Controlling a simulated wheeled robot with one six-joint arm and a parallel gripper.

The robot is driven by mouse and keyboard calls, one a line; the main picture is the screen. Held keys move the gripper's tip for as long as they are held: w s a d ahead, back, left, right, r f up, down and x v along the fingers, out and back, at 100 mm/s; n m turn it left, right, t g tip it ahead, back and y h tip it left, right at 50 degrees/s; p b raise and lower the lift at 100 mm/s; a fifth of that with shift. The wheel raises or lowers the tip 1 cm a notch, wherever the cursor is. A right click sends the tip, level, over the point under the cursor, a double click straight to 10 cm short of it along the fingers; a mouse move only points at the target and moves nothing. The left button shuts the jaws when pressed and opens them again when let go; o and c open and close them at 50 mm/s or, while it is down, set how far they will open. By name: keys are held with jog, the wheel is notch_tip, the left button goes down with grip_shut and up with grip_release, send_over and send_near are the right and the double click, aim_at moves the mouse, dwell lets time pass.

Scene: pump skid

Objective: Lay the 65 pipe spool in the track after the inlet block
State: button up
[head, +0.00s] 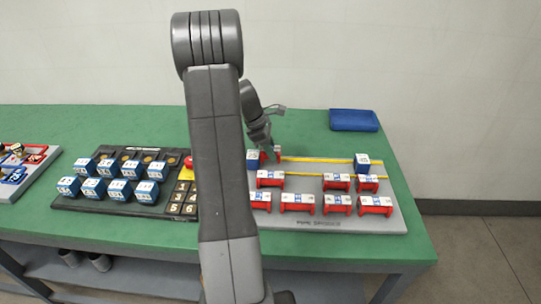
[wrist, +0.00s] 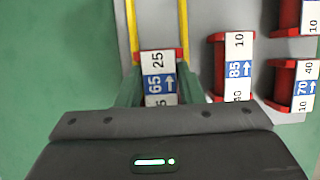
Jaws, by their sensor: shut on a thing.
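My gripper (wrist: 157,90) is shut on the 65 pipe spool (wrist: 158,64), a red piece with a white and blue label reading 25, 65 and an arrow. The spool lies between the two yellow rails of the track (wrist: 130,18) at one end. In the head view the spool (head: 264,158) is just right of the blue inlet block (head: 252,160), partly behind my gripper (head: 270,148). I cannot tell whether it touches the block or rests on the track floor. The inlet block is hidden in the wrist view.
Another blue block (head: 362,162) stands at the track's right end. Several red spools, such as the 85 spool (wrist: 237,68) and the 70 spool (wrist: 305,88), sit in rows in front of the track. A blue tray (head: 353,120) lies behind. The track between is clear.

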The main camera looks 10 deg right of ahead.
jog(key=shift+f, duration=1.5)
jog(key=o, duration=1.2)
jog(key=shift+c, duration=0.2)
jog(key=shift+r, duration=0.25)
jog(key=v, duration=1.2)
jog(key=shift+f, duration=0.2)
jog(key=x, duration=1.2)
jog(key=shift+r, duration=1.9)
